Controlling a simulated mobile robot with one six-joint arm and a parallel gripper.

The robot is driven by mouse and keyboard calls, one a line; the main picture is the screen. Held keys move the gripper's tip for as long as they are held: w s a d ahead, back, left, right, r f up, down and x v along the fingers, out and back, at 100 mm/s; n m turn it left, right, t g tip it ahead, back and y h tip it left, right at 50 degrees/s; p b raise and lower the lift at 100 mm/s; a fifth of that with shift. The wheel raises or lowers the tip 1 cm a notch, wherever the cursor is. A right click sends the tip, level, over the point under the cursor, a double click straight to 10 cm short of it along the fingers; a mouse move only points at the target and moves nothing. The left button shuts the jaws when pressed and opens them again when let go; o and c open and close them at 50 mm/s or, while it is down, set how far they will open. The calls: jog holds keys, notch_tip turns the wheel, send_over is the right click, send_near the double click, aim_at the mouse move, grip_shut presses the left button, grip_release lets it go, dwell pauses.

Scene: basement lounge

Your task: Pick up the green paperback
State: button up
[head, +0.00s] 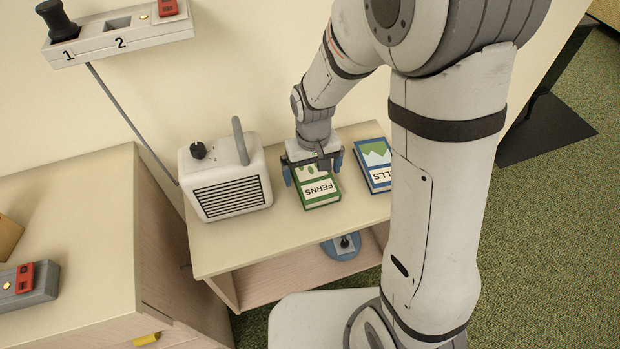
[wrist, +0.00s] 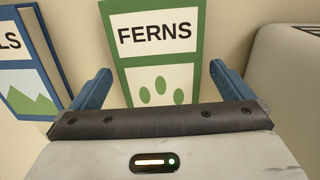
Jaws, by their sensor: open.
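The green paperback (head: 319,191), its cover marked FERNS, lies flat on the small shelf unit's top. It also shows in the wrist view (wrist: 157,62), lying between my two blue fingers. My gripper (head: 314,172) is directly over the book's far end, pointing down, with one finger to each side of the book. In the wrist view my gripper (wrist: 160,88) is open and I see no contact with the book's edges. The gripper body hides the book's far end, and the height of the fingertips above the top is hard to tell.
A blue book (head: 376,172) lies close on the right of the green one. A white heater-like box (head: 228,184) with a handle stands on the left. A wall-mounted panel (head: 120,34) hangs above. A blue round object (head: 342,247) sits on the lower shelf.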

jog(key=shift+f, duration=0.65)
jog(key=shift+c, duration=0.4)
jog(key=c, duration=1)
jog(key=shift+o, duration=0.2)
jog(key=shift+r, duration=0.1)
